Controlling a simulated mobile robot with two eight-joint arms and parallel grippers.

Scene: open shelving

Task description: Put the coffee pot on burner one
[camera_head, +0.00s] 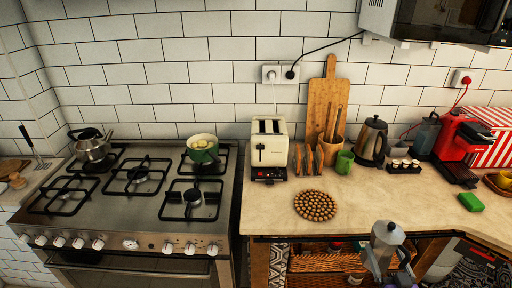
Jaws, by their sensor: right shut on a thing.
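The coffee pot (384,240), a silver moka pot with a dark knob, is in the air at the bottom right, in front of the counter edge. My right gripper (390,277) is shut on it low in the picture and is mostly cut off by the bottom edge. The pot looks roughly upright. The stove (120,228) stands at the left with several black burner grates. The front right burner (192,198), the middle burner (138,174) and the front left burner (64,196) are bare. No label shows which is burner one. My left gripper is not in view.
A silver kettle (91,146) stands on the back left burner and a green pot (202,150) on the back right one. The counter holds a toaster (270,150), a round trivet (315,205), a green mug (344,162) and an electric kettle (371,142). Bare counter (400,205) lies right of the trivet.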

